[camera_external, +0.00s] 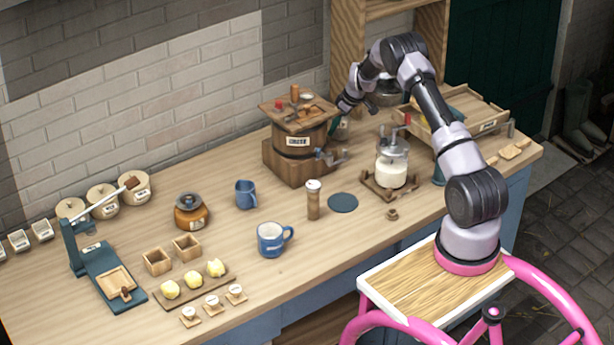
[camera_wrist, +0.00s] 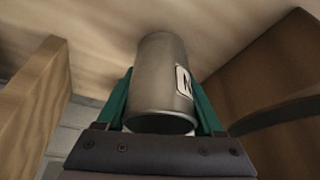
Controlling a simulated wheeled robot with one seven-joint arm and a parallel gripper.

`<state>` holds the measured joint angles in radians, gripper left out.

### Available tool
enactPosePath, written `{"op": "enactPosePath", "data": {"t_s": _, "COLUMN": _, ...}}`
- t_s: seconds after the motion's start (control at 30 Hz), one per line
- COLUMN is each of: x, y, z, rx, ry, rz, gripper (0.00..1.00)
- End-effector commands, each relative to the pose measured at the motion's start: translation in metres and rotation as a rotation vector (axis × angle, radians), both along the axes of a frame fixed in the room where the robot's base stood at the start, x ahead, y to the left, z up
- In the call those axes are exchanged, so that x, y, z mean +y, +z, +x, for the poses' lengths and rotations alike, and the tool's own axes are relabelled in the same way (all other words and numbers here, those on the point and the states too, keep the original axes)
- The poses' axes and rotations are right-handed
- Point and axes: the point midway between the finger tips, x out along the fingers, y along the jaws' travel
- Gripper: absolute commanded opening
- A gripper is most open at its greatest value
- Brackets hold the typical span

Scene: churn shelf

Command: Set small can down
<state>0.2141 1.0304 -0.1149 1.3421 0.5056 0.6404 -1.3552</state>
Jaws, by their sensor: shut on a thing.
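The small can (camera_wrist: 160,75) is a plain grey metal cylinder with a white label on its right side in the wrist view. The green fingers of my gripper (camera_wrist: 161,100) are shut on it, one on each side. A pale wooden surface lies beyond the can's far end; I cannot tell whether they touch. In the external view my gripper (camera_external: 346,103) reaches down at the back of the worktop (camera_external: 350,255), just right of the wooden barrel churn (camera_external: 298,138). The can cannot be made out clearly there.
In the wrist view a wooden board (camera_wrist: 38,100) stands left and a dark brown wooden body (camera_wrist: 265,75) right, both close. A glass jar churn (camera_external: 391,167) and a wooden tray (camera_external: 480,110) stand right of the barrel. A blue mug (camera_external: 270,240) stands farther forward.

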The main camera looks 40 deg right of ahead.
Motion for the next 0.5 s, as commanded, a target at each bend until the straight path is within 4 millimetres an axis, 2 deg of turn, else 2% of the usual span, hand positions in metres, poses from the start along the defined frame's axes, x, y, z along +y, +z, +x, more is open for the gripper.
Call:
{"op": "enactPosePath", "data": {"t_s": 0.03, "x": 0.000, "y": -0.010, "z": -0.001, "rx": 0.003, "ry": 0.000, "rz": 0.001, "gripper": 0.00}}
{"op": "enactPosePath", "data": {"t_s": 0.13, "x": 0.000, "y": -0.019, "z": 0.000, "rx": 0.001, "ry": 0.000, "rz": 0.000, "gripper": 0.00}}
{"op": "enactPosePath", "data": {"t_s": 0.47, "x": 0.000, "y": -0.022, "z": 0.000, "rx": 0.000, "ry": -0.001, "rz": 0.000, "gripper": 0.00}}
{"op": "enactPosePath", "data": {"t_s": 0.5, "x": 0.000, "y": -0.022, "z": 0.000, "rx": 0.000, "ry": 0.000, "rz": 0.000, "gripper": 0.77}}
